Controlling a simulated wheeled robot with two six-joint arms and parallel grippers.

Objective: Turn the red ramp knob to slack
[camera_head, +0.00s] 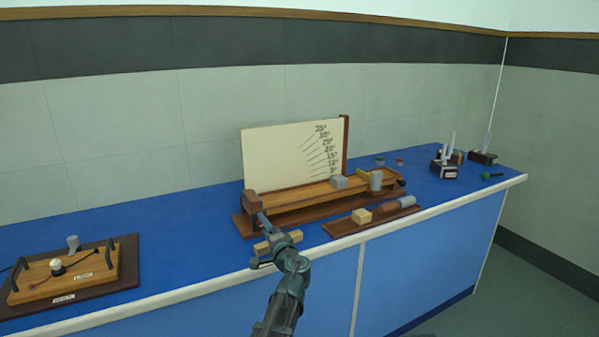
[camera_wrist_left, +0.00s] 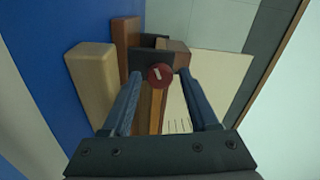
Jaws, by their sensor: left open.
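The ramp (camera_head: 320,194) is a wooden track on a dark base, with an angle board (camera_head: 285,157) behind it. The red knob (camera_wrist_left: 160,76) shows in the left wrist view as a round disc with a short pale mark on its face. In the head view I cannot make the knob out behind my gripper. My left gripper (camera_head: 262,217) is at the ramp's left end. In the left wrist view its two open fingers (camera_wrist_left: 160,80) lie on either side of the knob, with gaps visible; I cannot tell whether the tips reach around it. My right gripper is not in view.
A light wooden block (camera_wrist_left: 92,83) lies close beside the ramp. A dark tray (camera_head: 345,226) with blocks lies in front. A grey block (camera_head: 338,182) and grey cylinder (camera_head: 376,181) are on the ramp. A handled board (camera_head: 62,278) stands left.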

